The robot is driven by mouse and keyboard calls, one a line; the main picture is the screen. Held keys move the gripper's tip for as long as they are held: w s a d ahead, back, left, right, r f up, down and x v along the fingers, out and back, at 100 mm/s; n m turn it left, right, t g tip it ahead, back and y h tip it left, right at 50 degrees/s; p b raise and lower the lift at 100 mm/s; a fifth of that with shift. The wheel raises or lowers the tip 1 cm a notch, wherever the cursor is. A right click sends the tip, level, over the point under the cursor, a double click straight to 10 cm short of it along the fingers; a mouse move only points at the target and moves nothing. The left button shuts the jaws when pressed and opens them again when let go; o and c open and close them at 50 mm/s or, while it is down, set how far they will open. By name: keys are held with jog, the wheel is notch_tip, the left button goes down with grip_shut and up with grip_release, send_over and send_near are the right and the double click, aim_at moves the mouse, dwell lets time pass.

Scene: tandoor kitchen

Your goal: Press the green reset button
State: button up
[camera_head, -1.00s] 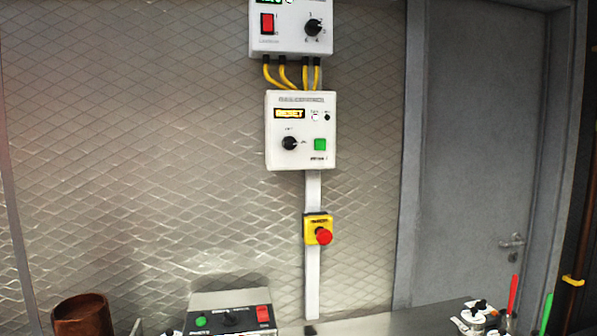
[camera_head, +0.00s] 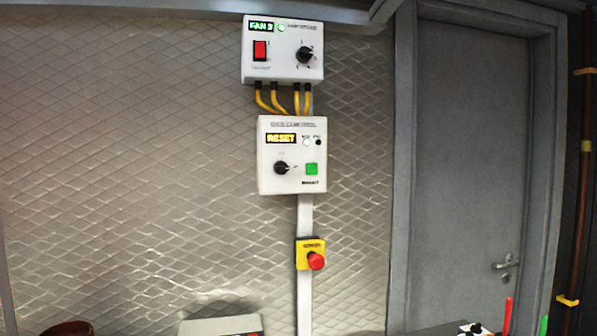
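The box has a lit yellow display (camera_head: 281,139) reading RESET. A black knob (camera_head: 281,168) sits left of the button, and two small round indicators are above it, one bright and one dark. My gripper is not in view.
A white fan box (camera_head: 283,50) with a red switch hangs above, joined by yellow cables. A yellow box with a red emergency button (camera_head: 316,261) is below. A grey door (camera_head: 470,170) stands right. A counter's items show at the bottom edge.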

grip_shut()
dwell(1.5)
